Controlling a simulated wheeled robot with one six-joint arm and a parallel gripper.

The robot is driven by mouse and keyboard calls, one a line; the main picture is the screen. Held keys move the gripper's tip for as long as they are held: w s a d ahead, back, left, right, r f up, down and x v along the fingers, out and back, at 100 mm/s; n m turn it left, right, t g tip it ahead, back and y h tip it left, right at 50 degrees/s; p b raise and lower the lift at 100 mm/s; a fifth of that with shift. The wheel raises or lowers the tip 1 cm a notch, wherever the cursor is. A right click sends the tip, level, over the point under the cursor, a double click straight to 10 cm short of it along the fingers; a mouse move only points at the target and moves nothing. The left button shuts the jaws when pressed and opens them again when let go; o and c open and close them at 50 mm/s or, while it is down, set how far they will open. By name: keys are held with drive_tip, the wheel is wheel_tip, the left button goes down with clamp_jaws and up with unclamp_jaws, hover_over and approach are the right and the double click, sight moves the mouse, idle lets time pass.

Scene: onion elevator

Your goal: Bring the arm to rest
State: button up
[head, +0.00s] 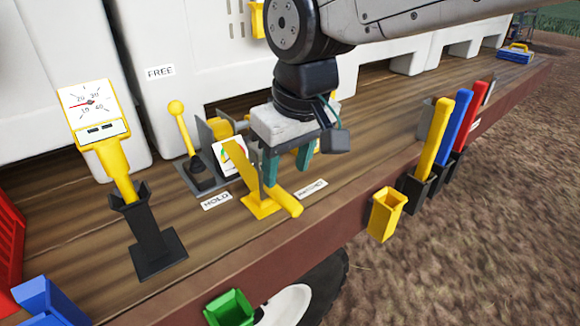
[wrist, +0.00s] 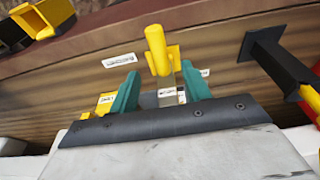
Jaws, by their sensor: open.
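My gripper (head: 288,166) has two teal fingers and hangs above the wooden deck (head: 390,118) in the head view. It is open and points down. In the wrist view, my gripper (wrist: 155,92) shows its fingers apart on either side of a yellow-handled lever (wrist: 155,50). The same yellow piece (head: 260,203) stands on the deck in the head view, just below and left of the fingers. I cannot tell whether a finger touches it. The gripper hides part of the devices behind it.
A yellow gauge (head: 92,105) on a black stand and a yellow-knobbed lever (head: 186,145) stand left. Yellow, blue and red handles (head: 460,125) rise at the right edge, near an empty yellow holder (head: 386,214). White crates (head: 180,50) line the back.

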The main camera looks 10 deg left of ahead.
drive_tip(key=s+d, duration=0.1)
drive_tip(key=s+d+f, duration=0.1)
drive_tip(key=shift+d+f+g+h, duration=0.3)
drive_tip(key=shift+d+h, duration=0.05)
drive_tip(key=shift+h, duration=0.05)
drive_tip(key=s+d+m, duration=0.3)
drive_tip(key=d, duration=0.7)
drive_tip(key=s+d+f+m, duration=0.1)
drive_tip(key=s+d+m, duration=0.2)
drive_tip(key=d, duration=0.8)
drive_tip(key=s+d+f+m+h, duration=0.1)
drive_tip(key=s+d+m, duration=0.2)
drive_tip(key=d, duration=0.8)
drive_tip(key=shift+s+m, duration=0.2)
drive_tip(key=shift+m, duration=0.3)
